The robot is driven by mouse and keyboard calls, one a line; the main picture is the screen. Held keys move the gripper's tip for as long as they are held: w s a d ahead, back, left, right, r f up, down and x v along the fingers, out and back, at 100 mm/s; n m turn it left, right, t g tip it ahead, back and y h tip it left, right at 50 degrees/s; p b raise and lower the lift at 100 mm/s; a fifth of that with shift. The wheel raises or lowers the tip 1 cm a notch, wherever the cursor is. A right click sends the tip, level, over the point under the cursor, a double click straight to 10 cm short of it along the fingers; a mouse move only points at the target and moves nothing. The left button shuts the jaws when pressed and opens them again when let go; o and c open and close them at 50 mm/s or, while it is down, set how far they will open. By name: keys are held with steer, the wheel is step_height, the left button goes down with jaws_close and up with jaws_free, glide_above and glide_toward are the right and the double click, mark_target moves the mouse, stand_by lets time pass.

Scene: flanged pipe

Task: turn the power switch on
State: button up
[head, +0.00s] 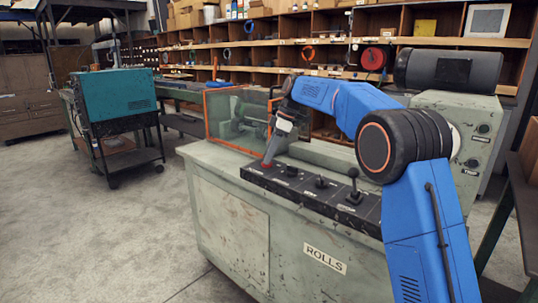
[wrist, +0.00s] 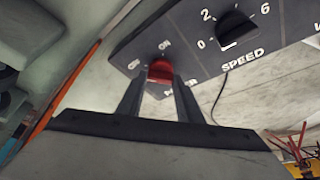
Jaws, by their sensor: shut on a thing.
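The red power switch (wrist: 160,70) sits on the black control panel (wrist: 192,50), with an ON mark above it and an OFF mark at its upper left in the wrist view. My gripper (wrist: 159,82) has one finger on each side of the red switch and is shut on it. The fingers partly cover the label below, and I cannot tell which mark the switch points to. In the head view, my gripper (head: 267,160) reaches down to the left end of the panel (head: 330,196), with a bit of red at its tip.
A speed dial (wrist: 237,32) is beside the switch. Levers (head: 354,190) stand farther right along the panel, on the pale green ROLLS machine (head: 228,222). An orange-framed clear guard (head: 222,117) rises close behind my gripper. A teal machine on a cart (head: 117,95) stands left.

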steer(key=m, duration=0.2)
steer(key=m+t, duration=0.1)
steer(key=shift+s+m, duration=0.2)
steer(key=shift+m, duration=0.2)
steer(key=m+t, duration=0.1)
steer(key=m, duration=0.1)
steer(key=m+t, duration=0.1)
steer(key=m, duration=0.2)
steer(key=shift+s+a+h, duration=0.15)
steer(key=shift+h, duration=0.25)
steer(key=m, duration=0.2)
steer(key=m+t+h, duration=0.1)
steer(key=m, duration=0.1)
steer(key=shift+a+m+h, duration=0.1)
steer(key=shift+m+h, duration=0.2)
steer(key=shift+m, duration=0.1)
steer(key=shift+m+t+h, duration=0.5)
steer(key=shift+m+h, duration=0.2)
steer(key=shift+m, duration=1.3)
steer(key=o, duration=1.1)
steer(key=shift+s, duration=0.1)
